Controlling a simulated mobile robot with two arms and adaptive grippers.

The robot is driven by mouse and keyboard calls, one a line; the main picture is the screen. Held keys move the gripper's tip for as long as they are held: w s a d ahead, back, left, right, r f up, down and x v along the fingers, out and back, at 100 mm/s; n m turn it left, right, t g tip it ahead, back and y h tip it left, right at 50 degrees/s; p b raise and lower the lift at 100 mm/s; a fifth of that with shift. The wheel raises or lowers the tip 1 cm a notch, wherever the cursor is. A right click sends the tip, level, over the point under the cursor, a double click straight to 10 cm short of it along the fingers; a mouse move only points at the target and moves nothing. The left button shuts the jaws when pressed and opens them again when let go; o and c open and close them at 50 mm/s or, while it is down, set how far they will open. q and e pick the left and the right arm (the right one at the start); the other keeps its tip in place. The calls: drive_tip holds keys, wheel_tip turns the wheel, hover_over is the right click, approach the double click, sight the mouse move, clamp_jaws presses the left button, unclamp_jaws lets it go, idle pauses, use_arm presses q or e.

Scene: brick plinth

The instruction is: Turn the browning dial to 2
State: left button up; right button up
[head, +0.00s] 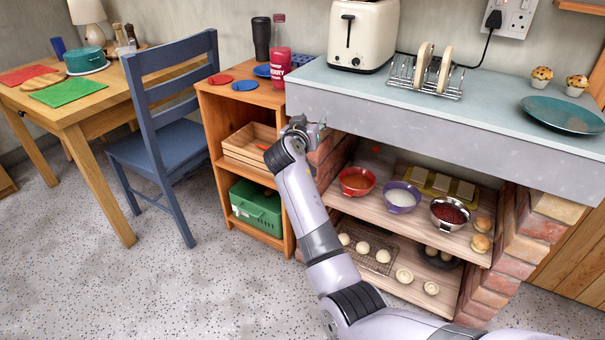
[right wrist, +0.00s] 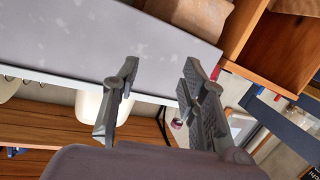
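The cream toaster (head: 365,38) stands upright on the grey slab top, with a dark lever in a slot on its front. Small dark controls show low on that front; the dial's setting is too small to read. My right gripper (head: 304,128) is at the slab's front left edge, below and left of the toaster and apart from it. In the right wrist view my right gripper (right wrist: 158,80) has its fingers spread with nothing between them. A pale rounded thing (right wrist: 91,107) shows behind one finger there; I cannot tell if it is the toaster. My left gripper is not in view.
The slab (head: 450,115) overhangs shelves with bowls and buns. A toast rack (head: 425,78) stands right of the toaster, then a teal plate (head: 562,115) and muffins. A red bottle (head: 278,55) and dark tumbler (head: 261,40) stand left on the wooden unit.

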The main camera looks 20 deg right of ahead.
drive_tip(key=s+a+f+n+y+p, duration=0.2)
drive_tip(key=f+p, duration=0.1)
drive_tip(key=f, duration=0.4)
drive_tip(key=s+a+f+n+g+y+p, duration=0.1)
drive_tip(key=a+f+n+p, duration=0.1)
drive_tip(key=f, duration=0.6)
drive_tip(key=shift+s+f+g+y+p, duration=0.2)
drive_tip(key=shift+s+g+y+p, duration=0.15)
drive_tip(key=shift+p, duration=0.35)
drive_tip(key=shift+d, duration=0.1)
